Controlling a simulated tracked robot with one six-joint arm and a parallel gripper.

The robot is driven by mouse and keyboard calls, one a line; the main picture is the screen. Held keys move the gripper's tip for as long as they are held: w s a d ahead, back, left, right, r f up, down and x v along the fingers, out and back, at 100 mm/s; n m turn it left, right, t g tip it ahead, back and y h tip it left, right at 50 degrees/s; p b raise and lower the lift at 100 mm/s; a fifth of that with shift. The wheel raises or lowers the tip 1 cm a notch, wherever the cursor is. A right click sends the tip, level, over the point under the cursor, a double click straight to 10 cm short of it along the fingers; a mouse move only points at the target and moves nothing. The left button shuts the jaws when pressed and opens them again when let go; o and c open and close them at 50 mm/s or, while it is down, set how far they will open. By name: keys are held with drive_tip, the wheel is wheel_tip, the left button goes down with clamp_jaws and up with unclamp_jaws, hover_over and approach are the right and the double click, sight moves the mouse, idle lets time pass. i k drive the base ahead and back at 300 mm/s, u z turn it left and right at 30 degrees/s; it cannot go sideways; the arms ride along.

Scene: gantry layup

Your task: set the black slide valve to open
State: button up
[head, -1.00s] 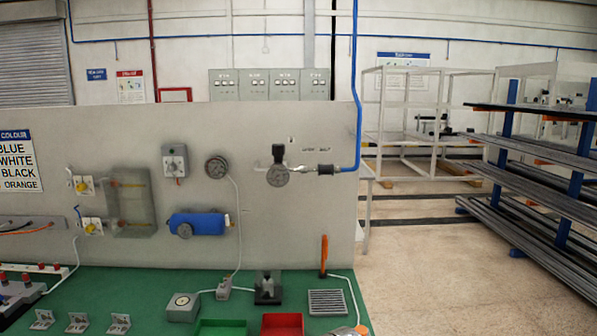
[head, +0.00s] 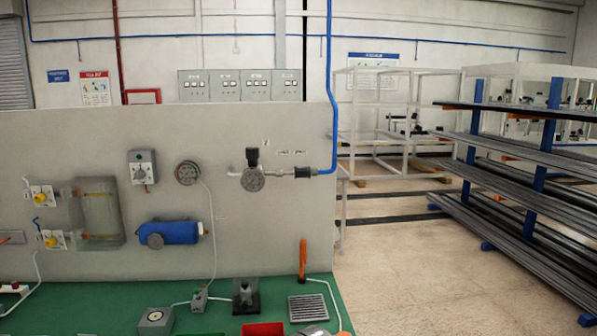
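A small black fitting that looks like the black slide valve (head: 305,171) sits on the grey upright panel (head: 270,225), near its top right. It lies level in the air line, between a pale pipe on its left and the blue pipe (head: 331,110) on its right. It is too small to tell whether it is open or shut. A regulator with a black knob and a round gauge (head: 252,181) is to its left. My gripper is not in view.
A green bench top (head: 190,316) runs below the panel, with a red tray (head: 262,329), a grey vented plate (head: 308,308) and an orange-handled tool (head: 303,258). Right of the panel is open floor (head: 400,270), then a rack of long bars (head: 520,195).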

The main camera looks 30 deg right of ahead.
sight(300, 172)
drive_tip(key=i, duration=0.85)
drive_tip(key=u, duration=0.1)
